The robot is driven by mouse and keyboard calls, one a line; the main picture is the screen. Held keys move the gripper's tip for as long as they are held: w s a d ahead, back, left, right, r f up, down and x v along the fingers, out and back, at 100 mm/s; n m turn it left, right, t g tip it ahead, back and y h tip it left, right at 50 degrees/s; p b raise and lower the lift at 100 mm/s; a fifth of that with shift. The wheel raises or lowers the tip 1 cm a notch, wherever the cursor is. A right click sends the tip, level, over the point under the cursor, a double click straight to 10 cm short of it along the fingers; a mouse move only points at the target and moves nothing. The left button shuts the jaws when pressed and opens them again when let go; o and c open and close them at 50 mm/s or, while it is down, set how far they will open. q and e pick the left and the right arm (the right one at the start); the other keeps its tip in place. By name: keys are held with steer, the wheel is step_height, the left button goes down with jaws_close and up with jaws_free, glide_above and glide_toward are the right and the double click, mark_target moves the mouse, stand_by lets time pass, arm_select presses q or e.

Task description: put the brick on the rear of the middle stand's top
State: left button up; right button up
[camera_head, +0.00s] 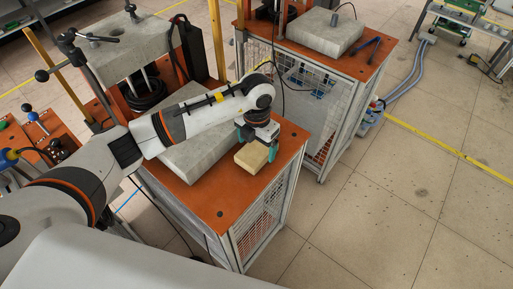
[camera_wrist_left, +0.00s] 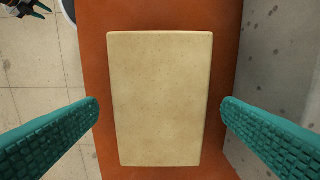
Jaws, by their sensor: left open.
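The pale yellow brick (camera_head: 252,158) lies flat on the orange top of the stand in the centre (camera_head: 214,201), near its right edge. My left gripper (camera_head: 257,141) is right above the brick, open and pointing down. In the left wrist view the brick (camera_wrist_left: 160,98) lies between the two teal fingers (camera_wrist_left: 160,112), with a gap on each side; nothing is held. My left arm hides part of the stand's top. A small part of what looks like my right gripper (camera_wrist_left: 32,8) shows at the wrist view's top left corner; its opening is unclear.
A grey concrete slab (camera_head: 205,158) lies on the same top, left of the brick; in the wrist view it (camera_wrist_left: 280,70) is at right. A caged stand (camera_head: 330,110) with another slab (camera_head: 325,32) is behind. Tiled floor (camera_head: 400,200) at right is clear.

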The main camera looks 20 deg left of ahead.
mark_target(257, 149)
arm_select(q)
step_height(257, 149, up, 10)
steer(key=b, duration=0.2)
stand_by(0.4)
